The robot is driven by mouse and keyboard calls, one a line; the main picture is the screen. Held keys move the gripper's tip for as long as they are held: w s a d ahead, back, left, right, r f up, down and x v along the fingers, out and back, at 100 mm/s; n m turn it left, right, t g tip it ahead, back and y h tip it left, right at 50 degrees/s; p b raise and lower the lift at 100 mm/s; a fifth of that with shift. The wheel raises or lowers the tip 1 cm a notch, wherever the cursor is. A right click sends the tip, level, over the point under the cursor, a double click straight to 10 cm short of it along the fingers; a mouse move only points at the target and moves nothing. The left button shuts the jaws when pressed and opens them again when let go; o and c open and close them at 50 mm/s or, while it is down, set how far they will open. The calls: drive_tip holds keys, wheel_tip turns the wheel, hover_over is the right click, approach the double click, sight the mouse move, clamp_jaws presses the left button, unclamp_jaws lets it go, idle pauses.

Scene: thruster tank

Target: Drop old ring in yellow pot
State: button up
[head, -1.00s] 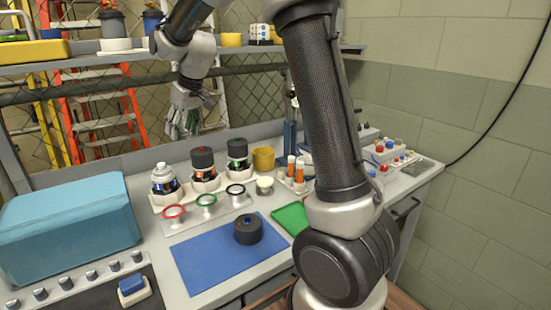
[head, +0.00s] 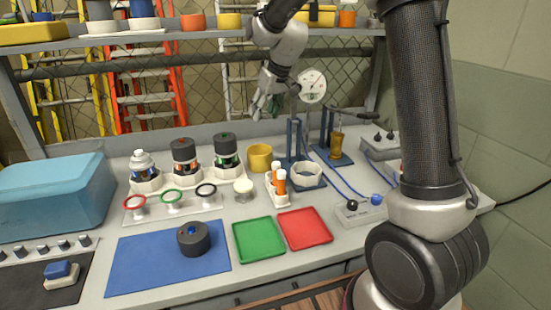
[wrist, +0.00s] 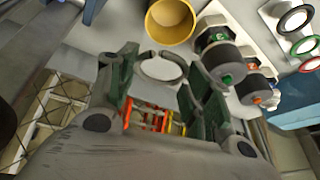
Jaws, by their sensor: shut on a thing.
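The yellow pot (head: 260,158) stands open and upright on the bench, behind the small cream knob. It also shows at the top of the wrist view (wrist: 171,22). My gripper (head: 262,106) is raised above and behind the pot in the head view. The ring cannot be made out in the head view.
Capped canisters (head: 185,160) stand left of the pot, with red, green and black rings (head: 171,196) in front. A shelf (head: 200,35) runs behind. Green and red trays (head: 259,241) are empty.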

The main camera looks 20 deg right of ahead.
drive_tip(key=shift+w+f, duration=0.1)
drive_tip(key=shift+f, duration=2.8)
drive_tip(key=o, duration=0.8)
drive_tip(key=shift+c, duration=0.2)
